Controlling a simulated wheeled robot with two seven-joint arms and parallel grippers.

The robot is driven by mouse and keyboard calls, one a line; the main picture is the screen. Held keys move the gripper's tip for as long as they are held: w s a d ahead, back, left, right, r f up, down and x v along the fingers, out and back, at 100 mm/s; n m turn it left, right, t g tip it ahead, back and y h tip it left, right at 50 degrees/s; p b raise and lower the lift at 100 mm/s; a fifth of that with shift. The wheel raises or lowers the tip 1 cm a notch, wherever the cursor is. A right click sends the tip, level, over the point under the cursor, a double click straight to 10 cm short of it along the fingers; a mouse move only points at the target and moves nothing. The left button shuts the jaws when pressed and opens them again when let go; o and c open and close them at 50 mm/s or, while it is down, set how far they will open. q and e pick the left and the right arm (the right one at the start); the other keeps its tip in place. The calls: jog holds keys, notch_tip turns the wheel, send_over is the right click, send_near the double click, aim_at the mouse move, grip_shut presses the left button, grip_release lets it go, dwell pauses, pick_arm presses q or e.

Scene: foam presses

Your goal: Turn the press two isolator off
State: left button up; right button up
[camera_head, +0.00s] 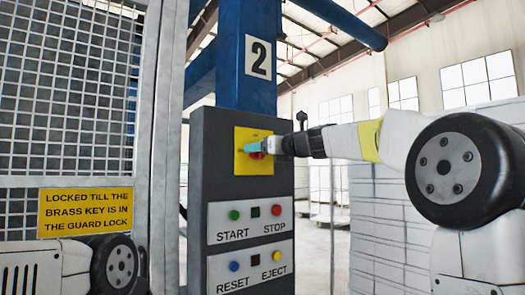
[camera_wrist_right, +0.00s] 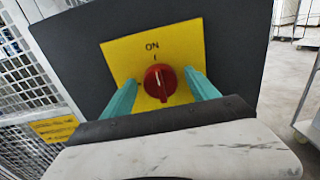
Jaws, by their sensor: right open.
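The isolator is a red rotary knob (camera_wrist_right: 160,84) on a yellow plate (camera_wrist_right: 125,58) marked ON and I above the knob. Its white pointer line points up toward the I. In the head view the yellow plate (camera_head: 242,162) is on the dark panel (camera_head: 215,140) of the blue press post marked 2, and the knob is mostly hidden behind my fingers. My right gripper (camera_head: 250,146) comes in from the right. Its teal fingers (camera_wrist_right: 160,78) are open, one on each side of the knob, with gaps visible. My left gripper is out of view; only part of my left arm shows.
Below the isolator are START, STOP (camera_head: 274,208) and RESET, EJECT (camera_head: 280,255) buttons. A mesh guard (camera_head: 65,90) with a yellow notice (camera_head: 86,211) stands at left. Stacked pale blocks (camera_head: 385,220) are behind my right arm.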

jog(key=c, duration=1.4)
jog(key=shift+o, duration=0.2)
jog(key=shift+s+a+f+n, duration=0.1)
jog(key=shift+f+n, duration=0.05)
jog(key=shift+n, duration=2.85)
jog(key=shift+a+f+n, duration=0.1)
jog(key=shift+n, duration=2.9)
jog(key=shift+s+f+n, duration=0.1)
jog(key=shift+f+n, duration=0.05)
jog(key=shift+n, duration=2.85)
